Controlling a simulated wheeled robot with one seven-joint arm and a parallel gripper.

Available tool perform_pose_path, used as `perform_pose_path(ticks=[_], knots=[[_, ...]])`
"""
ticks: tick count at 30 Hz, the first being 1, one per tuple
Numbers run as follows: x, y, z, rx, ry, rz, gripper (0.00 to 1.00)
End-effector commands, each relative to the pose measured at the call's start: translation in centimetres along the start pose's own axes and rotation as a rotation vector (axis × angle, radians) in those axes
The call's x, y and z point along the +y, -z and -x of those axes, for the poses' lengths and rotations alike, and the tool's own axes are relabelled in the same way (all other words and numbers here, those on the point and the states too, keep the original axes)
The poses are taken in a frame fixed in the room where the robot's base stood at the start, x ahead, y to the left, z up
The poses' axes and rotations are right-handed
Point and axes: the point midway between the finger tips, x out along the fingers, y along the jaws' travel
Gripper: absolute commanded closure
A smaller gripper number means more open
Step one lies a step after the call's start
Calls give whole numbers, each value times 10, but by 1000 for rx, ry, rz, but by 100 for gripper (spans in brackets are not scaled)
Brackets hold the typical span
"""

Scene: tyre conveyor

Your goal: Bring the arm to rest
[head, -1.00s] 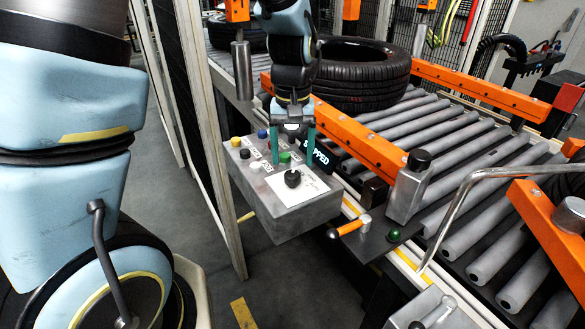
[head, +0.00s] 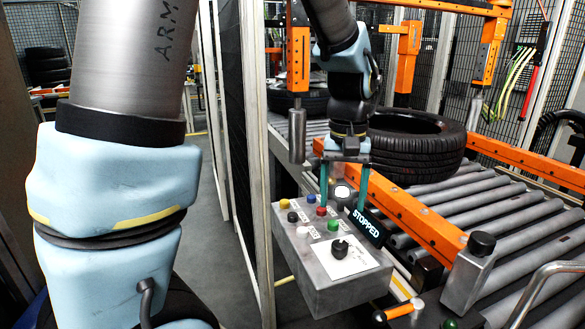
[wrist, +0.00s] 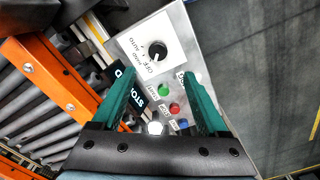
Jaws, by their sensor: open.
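My gripper (head: 343,190) hangs fingers-down over the back part of a grey control box in the head view. Its two green fingers are apart with nothing between them; they also show in the wrist view (wrist: 160,95). The control box (head: 345,297) carries a black rotary knob (head: 340,248) on a white plate and several coloured buttons, among them a green button (head: 333,225) and a red button (head: 321,211). In the wrist view the knob (wrist: 157,50) lies beyond the fingertips, apart from them. I cannot tell how high the fingertips are above the box.
A small display (head: 367,228) reading "STOPPED" stands beside the box. A black tyre (head: 415,150) lies on the roller conveyor (head: 480,215) behind orange rails (head: 410,215). A mesh fence post (head: 256,150) stands close left of the box. Floor (head: 222,240) left of it is clear.

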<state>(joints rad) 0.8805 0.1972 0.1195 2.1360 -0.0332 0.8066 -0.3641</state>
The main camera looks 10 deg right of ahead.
Motion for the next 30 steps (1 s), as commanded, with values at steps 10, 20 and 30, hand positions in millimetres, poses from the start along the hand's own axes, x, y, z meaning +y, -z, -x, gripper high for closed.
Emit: perform_pose_path(ticks=[10,20,30], knots=[[-134,-18,-24,61,-11,151,24],[-225,-72,-44,126,12,264,24],[-235,-81,-46,136,18,276,24]])
